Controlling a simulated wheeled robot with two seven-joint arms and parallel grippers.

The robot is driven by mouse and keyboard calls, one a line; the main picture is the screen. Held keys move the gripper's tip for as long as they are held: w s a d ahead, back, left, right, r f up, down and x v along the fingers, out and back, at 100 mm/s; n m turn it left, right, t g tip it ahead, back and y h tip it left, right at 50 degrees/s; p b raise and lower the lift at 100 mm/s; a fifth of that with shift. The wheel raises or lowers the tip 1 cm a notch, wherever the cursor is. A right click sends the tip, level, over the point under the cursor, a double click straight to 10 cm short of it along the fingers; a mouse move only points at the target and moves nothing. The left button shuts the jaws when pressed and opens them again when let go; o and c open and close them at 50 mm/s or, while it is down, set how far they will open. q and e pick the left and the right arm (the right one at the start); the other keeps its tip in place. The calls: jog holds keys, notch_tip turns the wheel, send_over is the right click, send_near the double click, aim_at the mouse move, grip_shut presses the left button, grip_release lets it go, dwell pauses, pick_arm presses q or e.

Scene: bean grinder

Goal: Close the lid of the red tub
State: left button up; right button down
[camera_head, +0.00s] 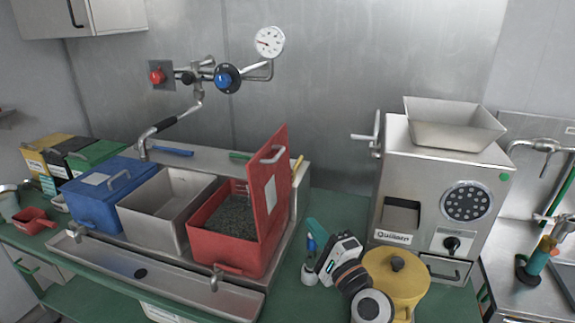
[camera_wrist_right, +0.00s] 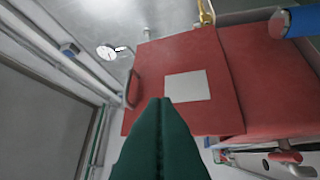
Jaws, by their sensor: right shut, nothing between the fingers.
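The red tub (camera_head: 235,247) stands at the right end of a row of tubs and holds dark granules. Its red lid (camera_head: 278,215) stands open, nearly upright along the tub's right side, with a handle and white label on it. My right gripper (camera_head: 315,229) is shut and empty, just right of the lid. In the right wrist view its green fingers (camera_wrist_right: 162,101) point at the lid (camera_wrist_right: 205,115), overlapping its lower edge. I cannot tell whether they touch. The tub (camera_wrist_right: 280,75) fills the right of that view. My left gripper is not in view.
A grey open tub (camera_head: 165,205) and a lidded blue tub (camera_head: 95,205) stand left of the red one. A yellow lidded pot (camera_head: 405,280) and a steel grinder (camera_head: 445,190) stand right of my right gripper. A tap pipe (camera_head: 178,118) rises behind the tubs.

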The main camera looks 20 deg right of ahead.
jog(key=w+a+r+m+t+h+p, duration=0.1)
jog(key=w+a+r+m+h+p, duration=0.1)
jog(key=w+r, duration=0.6)
jog(key=w+m+p, duration=0.1)
jog(key=w+p, duration=0.1)
jog(key=w, duration=0.2)
jog(key=shift+w+r+m+t, duration=0.25)
jog(key=shift+r+m+t, duration=0.05)
jog(key=shift+r+t, duration=0.1)
